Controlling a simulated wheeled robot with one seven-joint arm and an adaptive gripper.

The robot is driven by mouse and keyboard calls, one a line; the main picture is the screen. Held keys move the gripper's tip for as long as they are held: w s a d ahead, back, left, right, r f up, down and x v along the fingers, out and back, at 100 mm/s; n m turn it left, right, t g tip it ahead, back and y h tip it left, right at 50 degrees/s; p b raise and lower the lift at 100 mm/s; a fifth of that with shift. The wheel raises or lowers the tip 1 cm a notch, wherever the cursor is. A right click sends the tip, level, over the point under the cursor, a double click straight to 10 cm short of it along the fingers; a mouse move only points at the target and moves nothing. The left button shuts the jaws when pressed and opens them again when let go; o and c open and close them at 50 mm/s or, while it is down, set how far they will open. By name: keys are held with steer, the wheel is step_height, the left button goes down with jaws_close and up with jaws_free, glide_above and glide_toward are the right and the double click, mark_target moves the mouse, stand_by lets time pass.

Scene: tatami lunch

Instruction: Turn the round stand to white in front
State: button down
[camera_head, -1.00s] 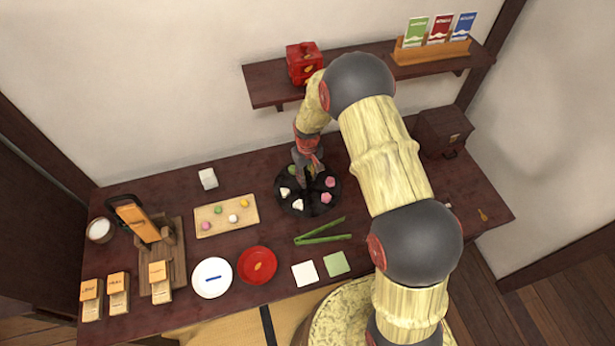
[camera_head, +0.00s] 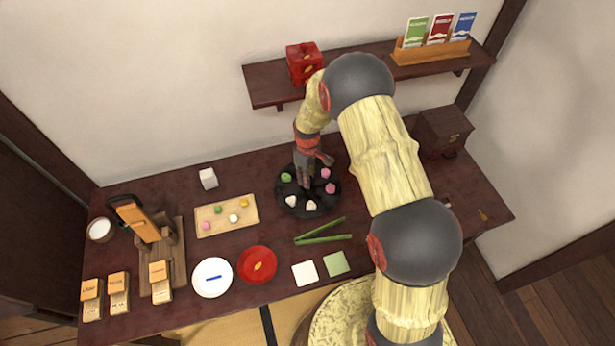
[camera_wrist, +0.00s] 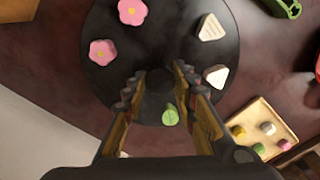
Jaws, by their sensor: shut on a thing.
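The round stand (camera_head: 326,204) is a black disc on the table, below the shelf. Two white sweets (camera_head: 311,205) lie on its front part, nearest my body. A green sweet (camera_head: 286,177) is at its back left and two pink flower sweets (camera_head: 330,188) are on its right. My gripper (camera_head: 304,184) points down at the stand's middle. In the wrist view my gripper (camera_wrist: 158,80) has its fingers on either side of the dark centre knob (camera_wrist: 160,82), shut on it. The knob is hidden in the head view.
Green tongs (camera_head: 322,238) lie just in front of the stand. A wooden tray (camera_head: 205,228) with small sweets is to the left, a red plate (camera_head: 257,265) and a white plate (camera_head: 212,278) front left. White and green squares (camera_head: 337,264) lie in front.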

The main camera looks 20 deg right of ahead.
steer(key=shift+n, duration=3.3)
steer(key=c, duration=1.4)
jaws_free()
step_height(320, 180, up, 12)
